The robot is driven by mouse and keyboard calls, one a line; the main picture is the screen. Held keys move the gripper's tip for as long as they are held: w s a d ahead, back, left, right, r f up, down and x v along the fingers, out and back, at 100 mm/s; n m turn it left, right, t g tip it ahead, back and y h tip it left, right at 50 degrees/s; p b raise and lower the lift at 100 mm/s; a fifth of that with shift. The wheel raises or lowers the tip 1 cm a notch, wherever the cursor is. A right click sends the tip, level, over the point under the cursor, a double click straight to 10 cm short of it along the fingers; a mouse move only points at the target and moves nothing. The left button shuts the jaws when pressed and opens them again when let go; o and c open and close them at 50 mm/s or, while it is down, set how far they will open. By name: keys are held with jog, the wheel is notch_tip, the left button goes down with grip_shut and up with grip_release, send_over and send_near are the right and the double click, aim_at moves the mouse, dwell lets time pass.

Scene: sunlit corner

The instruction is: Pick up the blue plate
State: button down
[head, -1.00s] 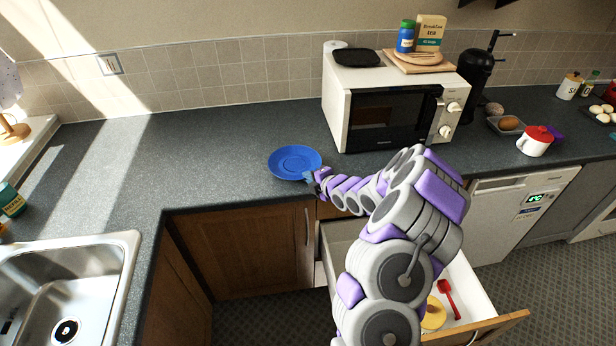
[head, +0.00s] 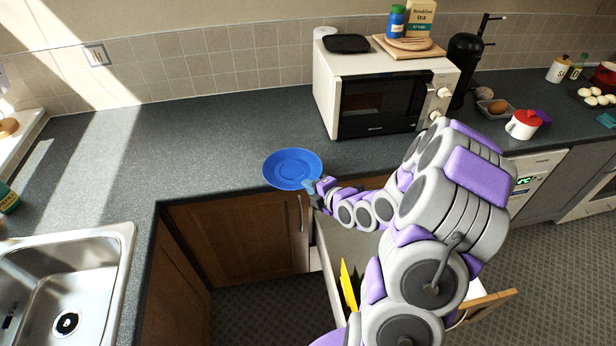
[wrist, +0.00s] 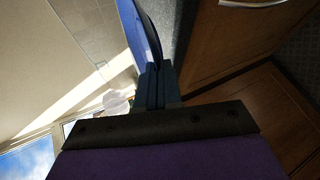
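The blue plate (head: 292,167) is at the front edge of the dark counter, left of the microwave. I cannot tell whether it rests on the counter or is slightly raised. My gripper (head: 313,186) is at the plate's near right rim. In the wrist view, the two fingers (wrist: 155,85) are close together with the plate (wrist: 143,30) running out from between their tips. The gripper is shut on the plate's rim, and the pinched part of the rim is hidden by the fingers.
The microwave (head: 378,95) stands behind and right of the plate. A drawer stands open below, partly hidden by my arm, with a yellow item (head: 348,285) in it. The sink (head: 65,285) is at the left. The counter (head: 190,130) left of the plate is clear.

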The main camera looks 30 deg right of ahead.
jog(key=shift+s+r+p, duration=0.2)
jog(key=shift+r+p, duration=0.05)
jog(key=shift+p, duration=0.35)
jog(key=s+p, duration=0.1)
jog(key=p, duration=0.2)
jog(key=s+p, duration=0.1)
jog(key=p, duration=0.2)
jog(key=shift+a, duration=0.3)
